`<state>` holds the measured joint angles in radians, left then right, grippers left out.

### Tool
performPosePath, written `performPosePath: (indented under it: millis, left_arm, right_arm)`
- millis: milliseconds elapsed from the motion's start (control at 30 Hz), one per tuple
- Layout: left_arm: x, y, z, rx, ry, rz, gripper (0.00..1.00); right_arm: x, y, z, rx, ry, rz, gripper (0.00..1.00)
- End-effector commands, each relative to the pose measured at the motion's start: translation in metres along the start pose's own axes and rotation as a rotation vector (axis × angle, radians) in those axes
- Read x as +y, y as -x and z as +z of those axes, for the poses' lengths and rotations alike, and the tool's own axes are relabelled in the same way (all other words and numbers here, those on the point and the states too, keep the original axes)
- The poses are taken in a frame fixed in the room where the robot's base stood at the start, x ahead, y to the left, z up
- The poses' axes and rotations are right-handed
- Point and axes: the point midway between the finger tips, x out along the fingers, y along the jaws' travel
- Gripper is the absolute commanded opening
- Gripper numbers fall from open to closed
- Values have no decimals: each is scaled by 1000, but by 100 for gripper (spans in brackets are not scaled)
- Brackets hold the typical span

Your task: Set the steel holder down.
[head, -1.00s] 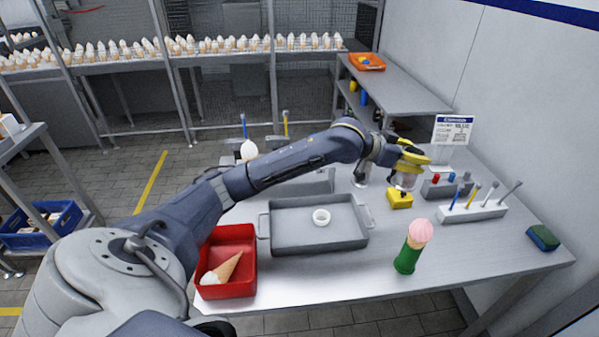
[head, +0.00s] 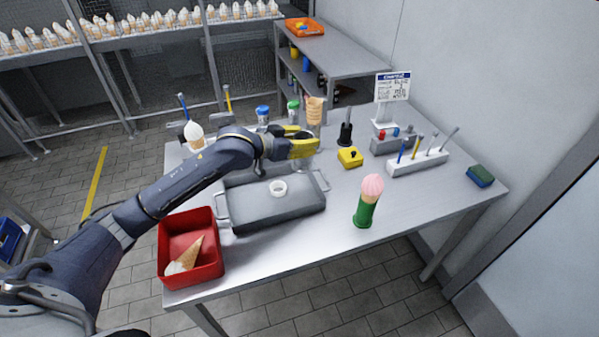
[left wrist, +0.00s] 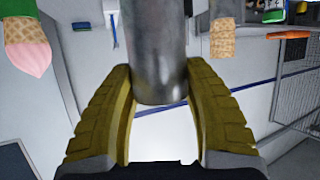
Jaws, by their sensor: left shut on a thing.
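My left gripper (head: 306,148) has yellow fingers and is above the worktable, behind the right end of the grey tray. It is shut on the steel holder (left wrist: 155,50), a smooth grey cylinder that stands between both fingers in the left wrist view, where the gripper (left wrist: 160,115) shows close up. In the head view the holder is mostly hidden by the gripper; a grey bit shows under the fingers. I cannot tell whether its base touches the table. My right gripper is not in view.
A waffle cone (head: 314,110) stands just behind the gripper. A yellow block (head: 350,157) is to the right. A pink-topped cone in a green holder (head: 365,210) stands in front. A red bin (head: 215,265) is front left.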

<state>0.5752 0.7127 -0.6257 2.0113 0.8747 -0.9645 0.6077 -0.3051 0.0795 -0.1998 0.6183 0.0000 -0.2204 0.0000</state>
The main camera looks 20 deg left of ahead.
Motion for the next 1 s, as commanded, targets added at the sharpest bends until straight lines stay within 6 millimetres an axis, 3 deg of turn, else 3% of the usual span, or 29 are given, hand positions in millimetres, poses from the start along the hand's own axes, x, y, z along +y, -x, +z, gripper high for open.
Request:
performPosePath:
  millis: [100, 300, 600, 1000]
  left_arm:
    - [0, -10, 26, -3, 4, 1, 1]
    - [1, -23, 55, 0, 2, 1, 1]
    - [0, -30, 71, 1, 1, 1, 1]
    - [0, -45, 107, 1, 0, 1, 1]
  right_arm:
    - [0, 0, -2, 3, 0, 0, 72]
    - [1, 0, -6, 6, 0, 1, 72]
    - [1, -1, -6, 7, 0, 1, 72]
    - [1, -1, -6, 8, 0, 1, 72]
